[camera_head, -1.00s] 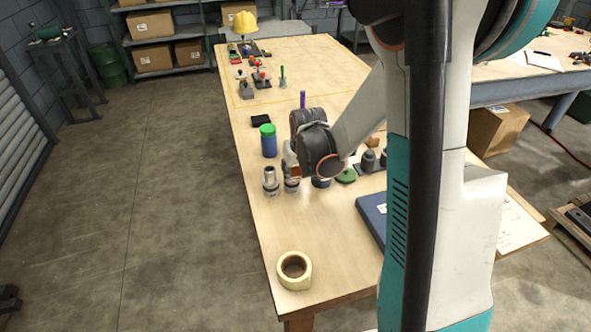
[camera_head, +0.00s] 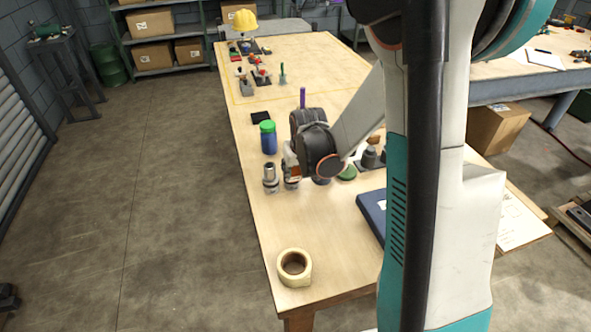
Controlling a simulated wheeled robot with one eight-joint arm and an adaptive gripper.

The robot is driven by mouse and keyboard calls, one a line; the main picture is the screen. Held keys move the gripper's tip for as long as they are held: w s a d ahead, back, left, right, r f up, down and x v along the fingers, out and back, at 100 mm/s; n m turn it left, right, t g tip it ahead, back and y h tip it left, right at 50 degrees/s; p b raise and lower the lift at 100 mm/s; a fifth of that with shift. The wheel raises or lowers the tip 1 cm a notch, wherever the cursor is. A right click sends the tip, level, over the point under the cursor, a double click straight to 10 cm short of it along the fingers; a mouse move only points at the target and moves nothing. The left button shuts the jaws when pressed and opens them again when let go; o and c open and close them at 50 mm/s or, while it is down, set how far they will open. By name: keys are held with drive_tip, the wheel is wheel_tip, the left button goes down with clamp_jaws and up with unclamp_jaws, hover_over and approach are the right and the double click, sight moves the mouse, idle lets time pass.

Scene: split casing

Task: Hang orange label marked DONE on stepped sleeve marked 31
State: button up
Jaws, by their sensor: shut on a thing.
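A metal stepped sleeve (camera_head: 271,178) stands upright near the table's left edge. A second one (camera_head: 292,183) stands just right of it, partly hidden under my wrist. No number is readable on either. My gripper (camera_head: 291,168) points down beside and above the second sleeve, mostly hidden by my own wrist. A small orange patch, seemingly the orange label (camera_head: 293,173), shows at the gripper. Its DONE marking is not readable, and I cannot tell whether it touches a sleeve.
A blue jar with a green lid (camera_head: 268,137) stands behind the sleeves. A dark blue case (camera_head: 372,213) lies right, partly behind my arm. The table between sleeves and tape roll is clear.

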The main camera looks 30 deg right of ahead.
drive_tip(key=shift+f+b, duration=0.7)
drive_tip(key=shift+f, duration=0.25)
drive_tip(key=o, duration=1.2)
drive_tip(key=shift+r, duration=0.2)
wheel_tip(320, 180, up, 8)
drive_tip(key=p, duration=0.5)
drive_tip(key=shift+f, duration=0.15)
drive_tip(key=shift+a, duration=0.1)
